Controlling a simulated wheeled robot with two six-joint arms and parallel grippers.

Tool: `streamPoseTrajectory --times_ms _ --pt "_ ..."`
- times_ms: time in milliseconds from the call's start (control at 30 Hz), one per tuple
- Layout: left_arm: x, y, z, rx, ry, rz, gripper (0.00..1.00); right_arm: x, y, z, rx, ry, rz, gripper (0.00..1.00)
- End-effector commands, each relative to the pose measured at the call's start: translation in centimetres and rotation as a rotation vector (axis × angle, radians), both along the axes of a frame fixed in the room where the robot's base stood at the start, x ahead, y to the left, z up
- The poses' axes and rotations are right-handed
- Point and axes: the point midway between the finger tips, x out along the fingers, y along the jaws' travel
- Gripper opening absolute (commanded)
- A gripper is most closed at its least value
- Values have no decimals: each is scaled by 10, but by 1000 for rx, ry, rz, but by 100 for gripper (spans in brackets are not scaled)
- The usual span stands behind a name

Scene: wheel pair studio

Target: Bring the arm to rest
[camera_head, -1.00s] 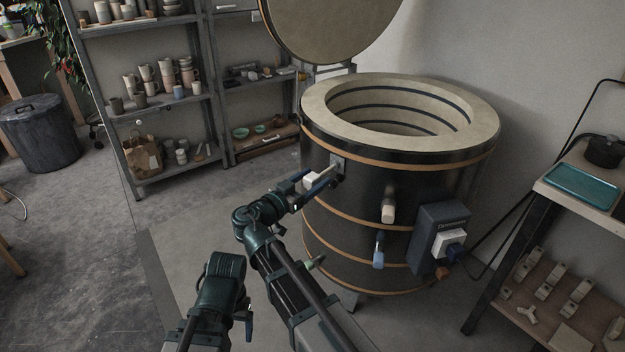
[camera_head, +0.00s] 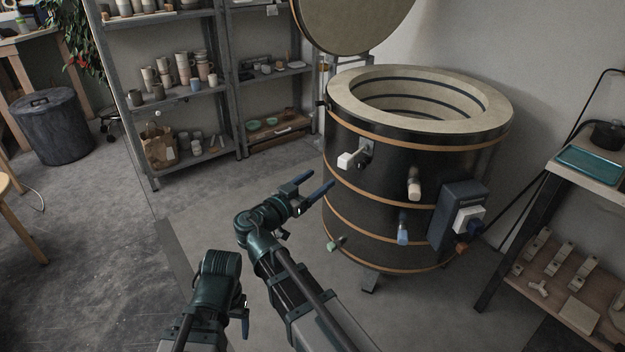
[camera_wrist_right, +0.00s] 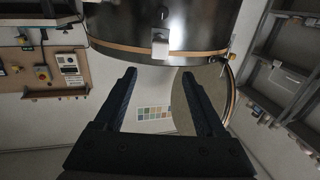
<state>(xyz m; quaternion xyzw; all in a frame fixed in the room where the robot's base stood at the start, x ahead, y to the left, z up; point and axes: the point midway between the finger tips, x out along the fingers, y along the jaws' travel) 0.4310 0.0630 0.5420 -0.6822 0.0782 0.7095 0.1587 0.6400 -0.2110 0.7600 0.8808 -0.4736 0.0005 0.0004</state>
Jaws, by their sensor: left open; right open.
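My right gripper (camera_head: 320,180) is open and empty in the head view, in the air left of the dark round kiln (camera_head: 375,205). It is apart from the kiln and its pale-ended handle (camera_head: 350,159). In the right wrist view the two fingers of the right gripper (camera_wrist_right: 158,75) are spread with nothing between them; the kiln (camera_wrist_right: 205,38) and a pale block (camera_wrist_right: 160,44) on it show beyond. My left gripper (camera_head: 245,312) is low in the head view, beside the right arm; its fingers are mostly hidden.
The kiln lid (camera_head: 355,22) stands raised. Several pegs and a grey control box (camera_head: 458,210) stick out from the kiln. A metal shelf (camera_head: 240,85) with pottery stands behind left, a bench (camera_head: 590,185) at right. The floor (camera_head: 95,255) at left is largely clear.

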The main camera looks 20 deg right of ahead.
Motion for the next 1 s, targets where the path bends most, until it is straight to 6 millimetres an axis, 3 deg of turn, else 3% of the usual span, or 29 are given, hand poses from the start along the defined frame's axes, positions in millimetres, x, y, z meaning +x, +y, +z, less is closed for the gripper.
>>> streamPoseTrajectory --times_ms 333,467,567,700,833,1000 --pt "0 0 0 0 0 0 81 -1 -1 0 1 2 -1 72" --pt "0 0 0 0 0 0 81 -8 -13 -16 33 86 -26 72" --pt "0 0 0 0 0 0 81 -24 -30 -50 107 267 -55 72" --pt "0 0 0 0 0 0 81 -57 -45 -114 268 621 -33 72" --pt "0 0 0 0 0 0 81 -89 -38 -163 425 917 90 72" --pt "0 0 0 0 0 0 81 -116 -15 -197 564 1150 297 72"
